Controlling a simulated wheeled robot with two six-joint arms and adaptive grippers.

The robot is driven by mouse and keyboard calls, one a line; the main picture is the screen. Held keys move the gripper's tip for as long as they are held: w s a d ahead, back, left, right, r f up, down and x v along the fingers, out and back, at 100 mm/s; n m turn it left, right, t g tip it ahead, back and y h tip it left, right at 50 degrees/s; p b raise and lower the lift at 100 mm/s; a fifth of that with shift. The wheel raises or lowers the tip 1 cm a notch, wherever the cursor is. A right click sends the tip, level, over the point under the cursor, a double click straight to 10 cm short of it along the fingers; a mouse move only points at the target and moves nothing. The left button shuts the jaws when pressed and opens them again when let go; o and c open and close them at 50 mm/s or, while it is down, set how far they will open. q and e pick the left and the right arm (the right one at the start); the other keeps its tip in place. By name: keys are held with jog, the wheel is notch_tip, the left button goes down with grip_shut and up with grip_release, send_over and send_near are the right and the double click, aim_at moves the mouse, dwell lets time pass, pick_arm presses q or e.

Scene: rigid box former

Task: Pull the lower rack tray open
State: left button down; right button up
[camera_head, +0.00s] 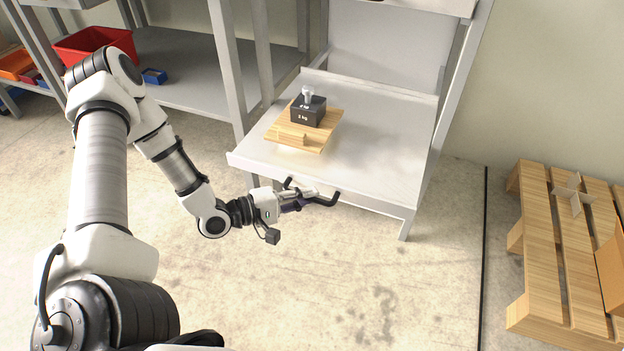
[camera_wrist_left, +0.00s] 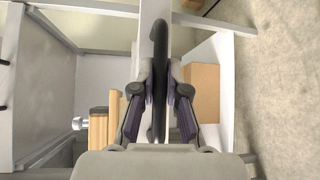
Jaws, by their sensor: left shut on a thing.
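The lower rack tray (camera_head: 385,150) is a pale grey shelf between the rack's posts, with a raised front lip. A black bar handle (camera_head: 325,200) is fixed to its front. My left gripper (camera_head: 308,197) is at the handle, with its fingers around the bar. In the left wrist view the dark handle (camera_wrist_left: 159,45) runs between the two fingers of the gripper (camera_wrist_left: 160,112), which is shut on it. A dark weight (camera_head: 308,110) with a light knob stands on a wooden board (camera_head: 290,137) on the tray. My right gripper is not in view.
A grey shelf (camera_head: 195,95) with a red bin (camera_head: 95,45) and a small blue bin (camera_head: 154,76) stands at the left. A wooden pallet (camera_head: 540,250) lies at the right. The concrete floor in front of the tray is clear.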

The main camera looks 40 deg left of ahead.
pick_arm(q)
jog(key=shift+s+d, duration=0.2)
jog(key=shift+s, duration=0.6)
jog(key=c, duration=1.2)
grip_release()
